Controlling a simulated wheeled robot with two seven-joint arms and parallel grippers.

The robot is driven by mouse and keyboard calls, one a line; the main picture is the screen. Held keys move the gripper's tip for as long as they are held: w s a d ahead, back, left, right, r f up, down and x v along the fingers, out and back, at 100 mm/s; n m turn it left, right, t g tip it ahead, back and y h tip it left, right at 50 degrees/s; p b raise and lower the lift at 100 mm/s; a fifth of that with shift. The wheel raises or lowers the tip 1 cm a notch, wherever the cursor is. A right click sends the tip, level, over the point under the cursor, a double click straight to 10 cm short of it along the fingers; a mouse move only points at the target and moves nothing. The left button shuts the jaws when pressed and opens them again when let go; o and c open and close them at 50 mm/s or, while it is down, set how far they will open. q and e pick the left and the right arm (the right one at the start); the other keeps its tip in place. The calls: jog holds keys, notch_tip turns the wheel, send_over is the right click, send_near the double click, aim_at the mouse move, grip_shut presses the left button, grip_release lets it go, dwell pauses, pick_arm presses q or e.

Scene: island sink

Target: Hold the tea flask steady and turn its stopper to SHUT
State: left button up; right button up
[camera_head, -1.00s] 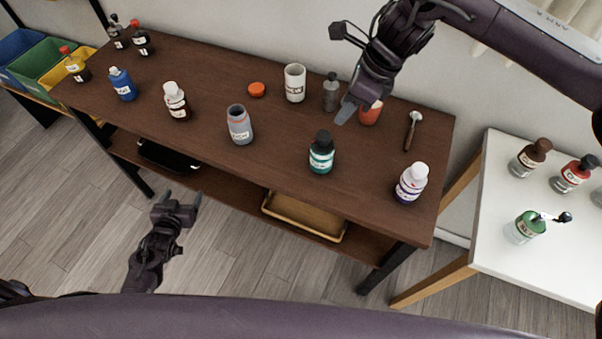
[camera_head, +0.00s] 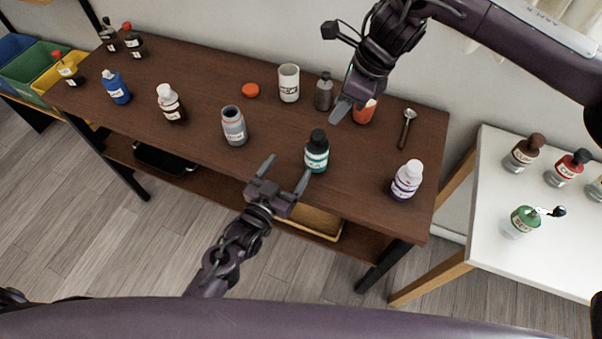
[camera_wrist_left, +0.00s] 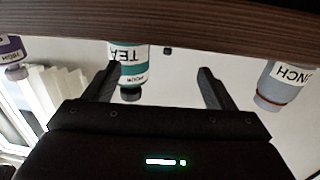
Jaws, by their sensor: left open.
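The tea flask (camera_head: 316,155) is a teal bottle with a white label and a black stopper (camera_head: 318,136). It stands upright near the front edge of the brown table. In the left wrist view the flask (camera_wrist_left: 134,62) appears upside down, reading TEA with a smaller word that looks like POUR. My left gripper (camera_head: 288,166) is open and empty at the table's front edge, just short of the flask. In the left wrist view the flask shows between the fingers, nearer one of them. My right gripper (camera_head: 345,110) hangs above the table behind the flask; its finger opening is unclear.
A grey bottle (camera_head: 234,128) stands left of the flask and a white-capped purple bottle (camera_head: 406,182) right. Behind are a white cup (camera_head: 288,84), a dark grey bottle (camera_head: 324,92) and a red-orange container (camera_head: 365,112). A white side table (camera_head: 490,245) holds several bottles.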

aim_at(317, 152)
pick_arm(q)
jog(key=d, duration=0.2)
jog(key=s+d+h, duration=0.1)
jog(key=shift+d+r, duration=0.15)
jog(key=shift+r, duration=0.25)
jog(key=shift+w+d+m, duration=0.1)
jog(key=shift+d+m, duration=0.2)
jog(key=shift+d, duration=0.05)
jog(key=x, duration=0.7)
jog(key=shift+w+d, duration=0.1)
jog(key=shift+c, duration=0.3)
jog(key=shift+f, duration=0.1)
jog(key=c, duration=1.1)
jog(key=shift+o, duration=0.2)
